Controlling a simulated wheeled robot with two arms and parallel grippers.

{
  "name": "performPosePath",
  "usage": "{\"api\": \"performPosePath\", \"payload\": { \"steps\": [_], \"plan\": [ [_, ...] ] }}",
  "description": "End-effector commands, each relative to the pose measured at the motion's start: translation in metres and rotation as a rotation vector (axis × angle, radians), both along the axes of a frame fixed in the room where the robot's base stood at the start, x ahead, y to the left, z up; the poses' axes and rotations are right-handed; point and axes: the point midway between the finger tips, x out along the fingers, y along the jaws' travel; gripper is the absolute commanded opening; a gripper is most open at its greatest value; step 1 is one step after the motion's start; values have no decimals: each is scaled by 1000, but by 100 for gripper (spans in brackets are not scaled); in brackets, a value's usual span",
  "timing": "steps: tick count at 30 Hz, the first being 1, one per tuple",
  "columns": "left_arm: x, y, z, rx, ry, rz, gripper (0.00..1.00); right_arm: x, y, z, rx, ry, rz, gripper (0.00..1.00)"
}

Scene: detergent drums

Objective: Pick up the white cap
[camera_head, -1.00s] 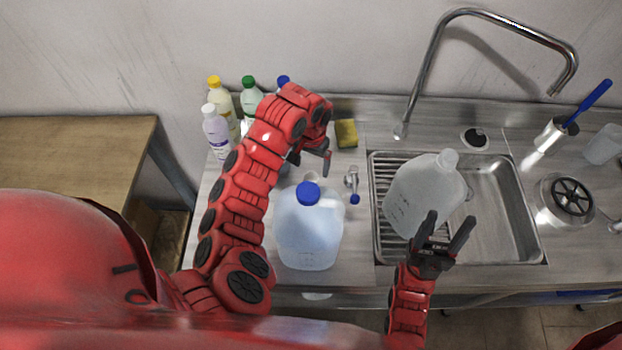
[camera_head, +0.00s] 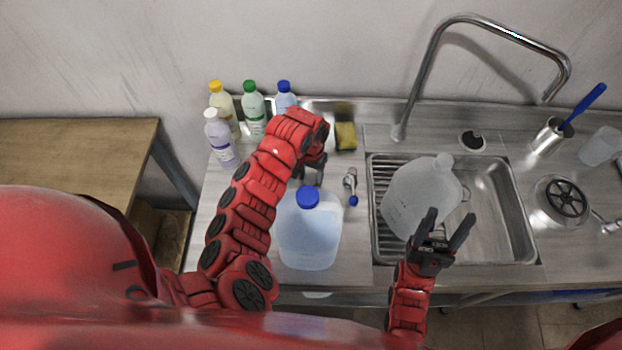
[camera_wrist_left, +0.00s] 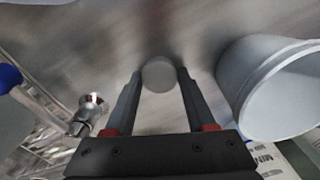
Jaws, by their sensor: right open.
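The white cap (camera_wrist_left: 158,77) shows as a pale round disc between the fingertips of my left gripper (camera_wrist_left: 160,72) in the left wrist view. The fingers stand on either side of it, close to its edges; I cannot tell whether they press on it. In the head view my left gripper (camera_head: 312,176) points down behind the blue-capped jug (camera_head: 309,235), and the white cap is hidden there. My right gripper (camera_head: 443,231) is open and empty in front of the translucent jug (camera_head: 415,198) at the sink.
Several bottles, one of them green-capped (camera_head: 254,112), stand at the back left. A yellow sponge (camera_head: 346,136) and a small blue-handled valve (camera_head: 351,186) are near my left gripper. A pale, round-rimmed container (camera_wrist_left: 270,85) is close on the right in the wrist view. The sink (camera_head: 505,215) is right.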

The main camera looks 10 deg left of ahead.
Motion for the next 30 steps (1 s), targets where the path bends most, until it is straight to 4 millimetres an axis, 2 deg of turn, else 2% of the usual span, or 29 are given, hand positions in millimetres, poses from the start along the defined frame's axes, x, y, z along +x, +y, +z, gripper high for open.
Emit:
{"api": "performPosePath", "payload": {
  "steps": [1, 6, 14, 20, 26, 27, 30],
  "plan": [
    [0, 0, 0, 0, 0, 0, 32, 0, 0, 0, 0, 0, 0, 60],
    [0, 0, 0, 0, 0, 0, 4, 0, 0, 0, 0, 0, 0, 60],
    [0, 0, 1, 0, -1, 0, 4, 0, 0, -1, 0, 0, 0, 60],
    [2, 0, 13, -3, -5, 1, 3, 0, 0, -7, 0, 0, 0, 60],
    [3, 0, 47, -2, -12, -1, 3, 0, 0, -23, 0, 0, 0, 60],
    [2, -1, 60, 1, -7, -3, 3, 0, 0, -18, 0, 0, 0, 60],
    [1, -1, 82, 3, -3, -1, 3, 0, 0, -11, 0, 0, 0, 60]
  ]
}}
